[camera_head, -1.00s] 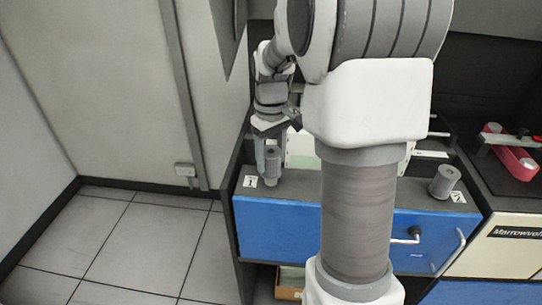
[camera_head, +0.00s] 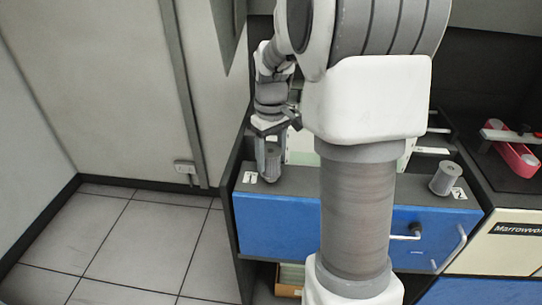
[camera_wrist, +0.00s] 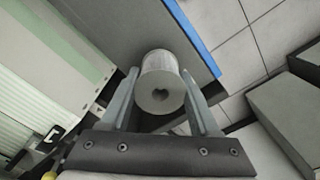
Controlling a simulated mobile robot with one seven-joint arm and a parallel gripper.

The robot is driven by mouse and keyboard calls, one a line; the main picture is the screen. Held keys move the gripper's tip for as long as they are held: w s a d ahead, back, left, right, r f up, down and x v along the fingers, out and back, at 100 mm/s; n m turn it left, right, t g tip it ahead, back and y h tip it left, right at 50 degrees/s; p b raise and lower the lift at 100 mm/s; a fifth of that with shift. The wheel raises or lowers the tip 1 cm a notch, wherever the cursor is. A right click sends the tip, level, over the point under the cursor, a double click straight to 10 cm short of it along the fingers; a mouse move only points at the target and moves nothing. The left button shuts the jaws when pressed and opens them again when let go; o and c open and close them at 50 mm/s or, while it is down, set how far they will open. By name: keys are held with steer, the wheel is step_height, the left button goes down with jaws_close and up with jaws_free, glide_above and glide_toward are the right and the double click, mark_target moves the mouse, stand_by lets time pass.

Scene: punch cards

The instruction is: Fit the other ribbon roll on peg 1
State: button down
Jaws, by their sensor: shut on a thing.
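A grey ribbon roll (camera_head: 273,164) stands upright at the left end of the grey top, just right of the label "1" (camera_head: 250,177). My gripper (camera_head: 267,164) reaches down on it from above, with a finger along its side. In the wrist view my gripper (camera_wrist: 160,76) is shut on this roll (camera_wrist: 163,68), one finger on each side. The roll's end shows a dark notched hole. Peg 1 itself is hidden, and I cannot tell whether it is inside the roll. A second grey roll (camera_head: 446,179) stands upright near the label "2" (camera_head: 458,193).
Blue drawer fronts (camera_head: 285,220) with a handle lie below the top. A pale green and white unit (camera_head: 301,149) stands close behind my gripper. A red part (camera_head: 514,157) is at the far right. The tiled floor (camera_head: 120,240) on the left is clear.

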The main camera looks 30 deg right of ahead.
steer(key=shift+f+b, duration=0.35)
steer(key=shift+f, duration=0.15)
steer(key=shift+c, duration=0.2)
jaws_free()
step_height(320, 180, up, 18)
steer(key=p, duration=0.2)
steer(key=shift+f+p, duration=0.25)
steer(key=shift+p, duration=0.1)
steer(key=s+a+f+m+t, duration=0.1)
steer(key=s+a+f+t, duration=0.1)
steer(key=s+a, duration=0.4)
steer(key=s+a+f+m+t, duration=0.1)
steer(key=s+a, duration=0.5)
steer(key=s, duration=0.6)
steer(key=f+t, duration=0.1)
steer(key=t, duration=0.1)
steer(key=shift+s+a+t, duration=0.15)
steer(key=shift+a+t, duration=0.05)
steer(key=shift+t, duration=0.1)
steer(key=shift+s+f, duration=0.15)
steer(key=shift+f, duration=0.1)
steer(key=shift+c, duration=0.4)
